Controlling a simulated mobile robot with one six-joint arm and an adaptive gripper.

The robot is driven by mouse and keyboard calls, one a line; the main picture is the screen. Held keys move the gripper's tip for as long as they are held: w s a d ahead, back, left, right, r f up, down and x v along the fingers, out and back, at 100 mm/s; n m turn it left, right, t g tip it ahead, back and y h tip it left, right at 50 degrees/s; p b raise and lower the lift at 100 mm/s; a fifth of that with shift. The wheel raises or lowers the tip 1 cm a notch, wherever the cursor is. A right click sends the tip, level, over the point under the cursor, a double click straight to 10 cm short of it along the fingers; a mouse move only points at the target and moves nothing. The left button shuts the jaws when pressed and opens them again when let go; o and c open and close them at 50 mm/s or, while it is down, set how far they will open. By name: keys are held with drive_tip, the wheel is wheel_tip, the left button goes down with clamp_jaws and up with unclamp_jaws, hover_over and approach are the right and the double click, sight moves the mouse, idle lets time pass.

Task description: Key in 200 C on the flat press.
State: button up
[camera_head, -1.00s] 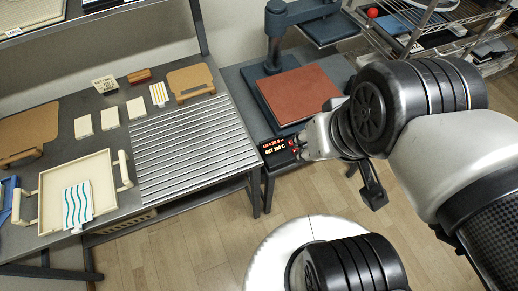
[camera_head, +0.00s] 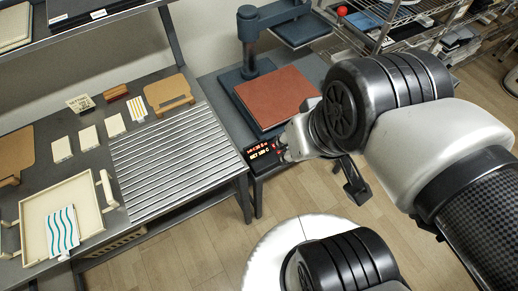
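The flat press (camera_head: 240,80) stands on a dark table at the back, with a red-brown flat pad (camera_head: 267,96) on its base and its upper plate swung to the right. Its black control box (camera_head: 260,156) sits at the table's front edge, with small lit red and yellow text. The lower line seems to begin with "SET"; its digits are too small to read surely. My gripper (camera_head: 285,148) is at the right end of the control box, where red buttons show. Its fingers are small and partly hidden by my wrist. I cannot tell whether it touches a button.
A grey table at left holds a slatted rack (camera_head: 175,160), a cream tray (camera_head: 92,238) with a wavy-striped sheet (camera_head: 62,232), several white blocks, a sign (camera_head: 80,103) and tan boards. A wire shelf (camera_head: 400,40) stands at back right. Wooden floor lies in front.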

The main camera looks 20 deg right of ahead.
drive_tip(key=shift+c, duration=0.6)
clamp_jaws()
idle(0.9)
